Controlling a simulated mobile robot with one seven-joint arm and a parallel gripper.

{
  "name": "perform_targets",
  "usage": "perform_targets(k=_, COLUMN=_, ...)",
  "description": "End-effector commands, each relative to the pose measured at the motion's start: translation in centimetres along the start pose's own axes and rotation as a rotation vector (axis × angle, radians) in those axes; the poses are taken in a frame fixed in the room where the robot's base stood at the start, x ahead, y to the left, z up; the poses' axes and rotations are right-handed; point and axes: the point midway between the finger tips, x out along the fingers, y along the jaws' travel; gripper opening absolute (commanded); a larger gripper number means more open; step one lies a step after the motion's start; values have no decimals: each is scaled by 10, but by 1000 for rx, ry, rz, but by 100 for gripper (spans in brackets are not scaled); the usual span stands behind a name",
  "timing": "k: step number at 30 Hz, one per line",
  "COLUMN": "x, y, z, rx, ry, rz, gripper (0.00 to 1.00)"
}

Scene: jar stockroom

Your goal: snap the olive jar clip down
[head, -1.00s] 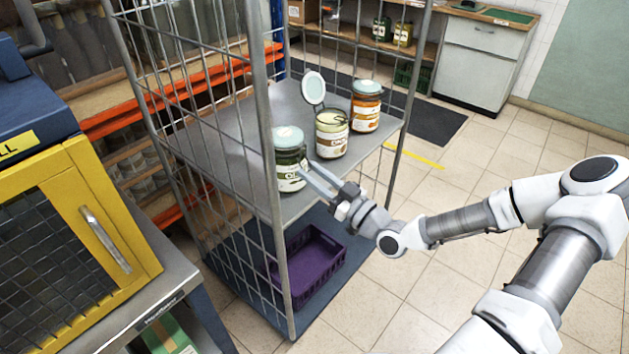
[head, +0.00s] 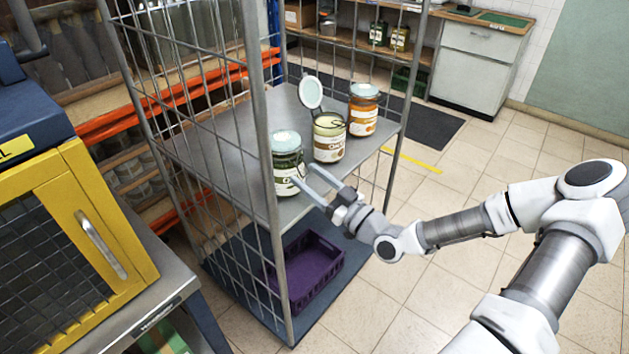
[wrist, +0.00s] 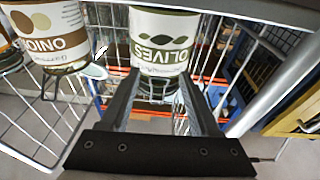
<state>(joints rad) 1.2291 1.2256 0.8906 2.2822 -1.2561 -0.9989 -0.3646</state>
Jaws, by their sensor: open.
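The olive jar (head: 287,168), dark with a white and green label and a pale lid, stands upright on the near end of the cage's grey shelf. Its lid lies flat on top. In the wrist view the olive jar (wrist: 163,40) has its printed name facing me, and a thin wire loop (wrist: 153,90) shows by its end, between my fingers. The clip's exact position is unclear. My gripper (head: 302,173) is open and empty, its fingertips very close to the jar's front; I cannot tell whether they touch it.
An onion jar (head: 329,140) with its lid raised stands behind, and an orange jar (head: 363,112) beyond it. The wire cage side (head: 271,240) rises left of the olive jar. A purple crate (head: 310,275) sits below. Tiled floor to the right is free.

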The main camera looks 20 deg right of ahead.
Motion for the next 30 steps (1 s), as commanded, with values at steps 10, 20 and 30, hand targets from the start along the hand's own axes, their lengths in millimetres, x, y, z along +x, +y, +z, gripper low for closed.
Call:
perform_targets(k=10, x=-48, y=2, z=-1, rx=-2, ry=-2, rz=5, gripper=62)
perform_targets(k=20, x=-129, y=1, z=0, rx=-1, ry=-2, rz=5, gripper=62)
perform_targets(k=30, x=-172, y=0, z=0, rx=0, ry=-2, rz=1, gripper=62)
